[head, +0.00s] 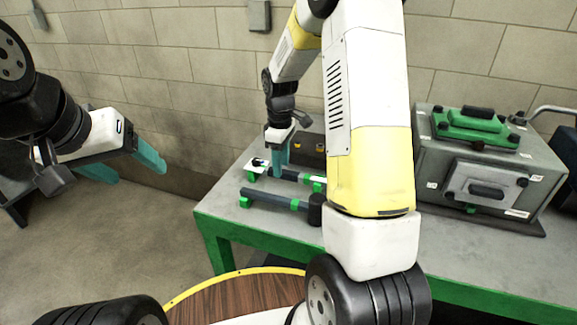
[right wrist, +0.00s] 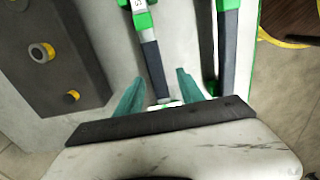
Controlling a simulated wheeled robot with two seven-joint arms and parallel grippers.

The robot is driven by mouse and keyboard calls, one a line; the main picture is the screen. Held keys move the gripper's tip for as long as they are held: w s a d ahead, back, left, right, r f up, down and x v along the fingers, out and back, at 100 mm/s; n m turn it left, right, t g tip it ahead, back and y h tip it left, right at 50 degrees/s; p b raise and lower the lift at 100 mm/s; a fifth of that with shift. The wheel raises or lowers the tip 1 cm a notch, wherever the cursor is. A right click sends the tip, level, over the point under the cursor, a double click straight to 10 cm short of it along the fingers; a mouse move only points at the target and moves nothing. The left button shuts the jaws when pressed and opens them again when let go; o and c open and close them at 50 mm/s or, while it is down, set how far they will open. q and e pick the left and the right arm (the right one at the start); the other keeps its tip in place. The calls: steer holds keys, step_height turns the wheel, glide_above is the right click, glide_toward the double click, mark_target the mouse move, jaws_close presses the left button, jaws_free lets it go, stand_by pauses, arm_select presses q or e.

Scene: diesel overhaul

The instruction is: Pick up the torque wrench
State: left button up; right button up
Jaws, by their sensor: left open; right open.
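The torque wrench (head: 304,178) appears to be the dark, slim tool lying across green holders near the back of the workbench. In the right wrist view its black grip (right wrist: 154,68) runs down between my fingers. My right gripper (head: 278,162) points down over it, open, one teal finger on each side; it also shows in the right wrist view (right wrist: 160,92). I cannot tell whether the fingers touch it. The wrench's far end is cut off in the wrist view. My left gripper (head: 126,165) is open and empty, away from the bench at the left.
A mallet-like tool (head: 270,199) lies parallel in front; its handle (right wrist: 228,55) is close to my right finger. A dark box with yellow knobs (right wrist: 50,60) is on the other side. A grey case (head: 440,165) stands right on the green-edged workbench (head: 225,210). A wall rises behind.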

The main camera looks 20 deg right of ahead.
steer(key=f, duration=0.4)
steer(key=shift+w+d+f, duration=0.15)
steer(key=shift+w+f, duration=0.05)
steer(key=shift+c, duration=0.3)
jaws_close()
stand_by(0.9)
